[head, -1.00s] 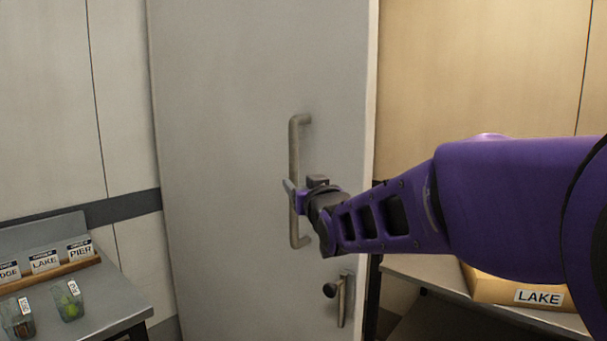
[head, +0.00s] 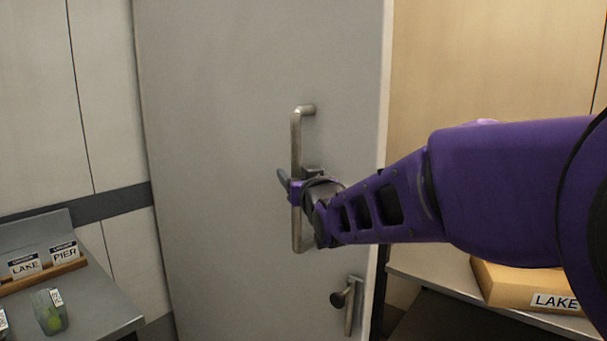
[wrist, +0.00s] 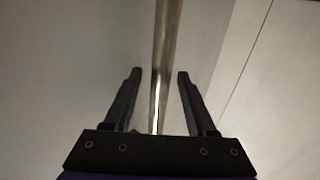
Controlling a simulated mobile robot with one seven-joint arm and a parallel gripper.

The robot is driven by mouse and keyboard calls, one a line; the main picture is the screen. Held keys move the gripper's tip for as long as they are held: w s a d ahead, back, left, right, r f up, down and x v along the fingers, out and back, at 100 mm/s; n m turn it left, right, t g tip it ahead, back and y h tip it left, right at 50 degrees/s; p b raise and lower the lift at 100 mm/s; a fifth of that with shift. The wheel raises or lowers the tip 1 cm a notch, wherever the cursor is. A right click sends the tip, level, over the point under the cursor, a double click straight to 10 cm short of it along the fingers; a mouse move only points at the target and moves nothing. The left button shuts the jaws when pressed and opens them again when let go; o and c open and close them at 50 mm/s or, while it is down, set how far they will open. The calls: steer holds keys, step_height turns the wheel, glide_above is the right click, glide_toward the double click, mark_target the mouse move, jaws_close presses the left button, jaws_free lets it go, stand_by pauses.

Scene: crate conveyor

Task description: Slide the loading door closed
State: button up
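The loading door (head: 220,120) is a tall grey panel in the middle of the head view. It has a vertical metal bar handle (head: 297,140) near its right side. My gripper (head: 292,188) is at the handle, around its lower half. In the wrist view, the handle bar (wrist: 165,50) runs between the two fingers of my gripper (wrist: 158,75). The fingers are apart, with a gap on each side of the bar. A smaller latch lever with a dark knob (head: 348,303) is below the handle on the door.
At left, a grey table (head: 95,310) holds name cards and a clear container (head: 50,312). At right, past the door's edge, a cardboard box (head: 515,285) labelled LAKE sits on a grey surface. My arm spans the right side.

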jaws_close()
stand_by(1.3)
